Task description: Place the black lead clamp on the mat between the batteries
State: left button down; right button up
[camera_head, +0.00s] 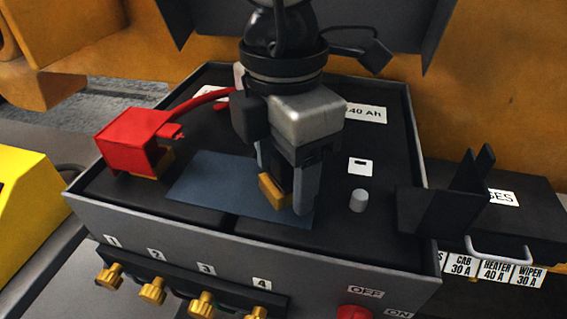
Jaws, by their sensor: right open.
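My right gripper (284,197) comes down from the top over the blue-grey mat (205,185), which lies on the dark battery tops. Its fingers are open. A brass-coloured block (272,192) shows at the fingers, low over the mat. It looks like part of the black lead clamp, but the rest is hidden by the gripper. I cannot tell whether it touches the mat. A bare grey battery post (358,200) stands to the right of the mat. My left gripper is not in view.
A red cover or clamp (130,140) with a red cable sits at the left. A black open cover (440,212) stands at the right edge. Brass knobs (152,290) and a red switch (353,313) line the front. A yellow box (30,205) is far left.

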jog(key=shift+r+p, duration=0.35)
jog(key=shift+p, duration=0.1)
notch_tip(320, 180, up, 12)
jog(key=shift+f+b, duration=0.15)
jog(key=shift+b, duration=0.25)
